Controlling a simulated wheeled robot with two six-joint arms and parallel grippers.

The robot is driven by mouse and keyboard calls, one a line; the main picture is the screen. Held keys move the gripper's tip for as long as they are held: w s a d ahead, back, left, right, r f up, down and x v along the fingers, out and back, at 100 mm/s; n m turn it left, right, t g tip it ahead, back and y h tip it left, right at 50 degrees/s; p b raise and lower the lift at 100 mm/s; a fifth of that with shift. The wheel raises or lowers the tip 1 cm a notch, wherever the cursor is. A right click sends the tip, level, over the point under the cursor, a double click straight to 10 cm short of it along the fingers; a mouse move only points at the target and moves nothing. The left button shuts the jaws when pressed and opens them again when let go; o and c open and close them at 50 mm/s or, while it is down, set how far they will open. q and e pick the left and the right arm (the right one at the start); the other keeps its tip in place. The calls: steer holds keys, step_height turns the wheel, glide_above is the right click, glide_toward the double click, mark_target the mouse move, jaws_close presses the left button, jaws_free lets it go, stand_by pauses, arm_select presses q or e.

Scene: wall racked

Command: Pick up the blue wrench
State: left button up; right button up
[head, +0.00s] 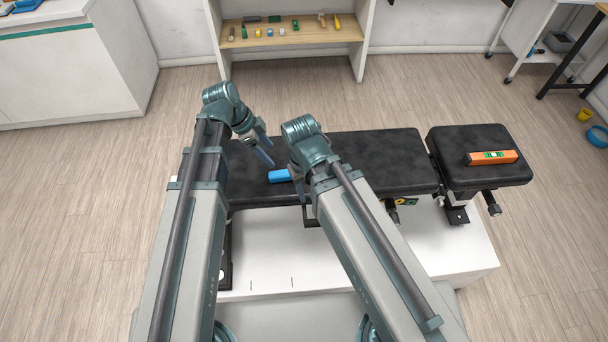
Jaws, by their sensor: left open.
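A short blue piece (280,176) lies on the black padded bench (385,165). It is the only blue thing on the bench, but I cannot make out a wrench shape; its right end is hidden by my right arm. My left gripper (267,156) is open and empty, above the bench just behind and to the left of the blue piece. My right gripper (301,190) is mostly hidden behind its own arm, close to the right end of the blue piece. I cannot tell whether it touches it.
An orange level (492,157) lies on the separate right pad (505,141). A wooden shelf (310,36) with several small items stands at the back. A white cabinet (75,70) is at left. A yellow cup (585,114) and a blue ring-shaped thing (597,136) are on the floor at right.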

arm_select(q)
steer(key=b, duration=0.5)
glide_above(287, 172)
steer(key=a, duration=0.3)
step_height(287, 172, down, 6)
steer(key=shift+w+r, duration=0.1)
steer(key=shift+r, duration=0.1)
steer(key=shift+d+f, duration=0.4)
arm_select(e)
step_height(287, 172, down, 6)
steer(key=shift+f, duration=0.2)
arm_select(q)
steer(key=b+x, duration=0.5)
steer(key=shift+d+f, duration=0.1)
steer(key=shift+f, duration=0.05)
arm_select(e)
step_height(287, 172, down, 5)
steer(key=shift+r, duration=0.1)
steer(key=shift+r, duration=0.1)
arm_select(q)
jaws_close()
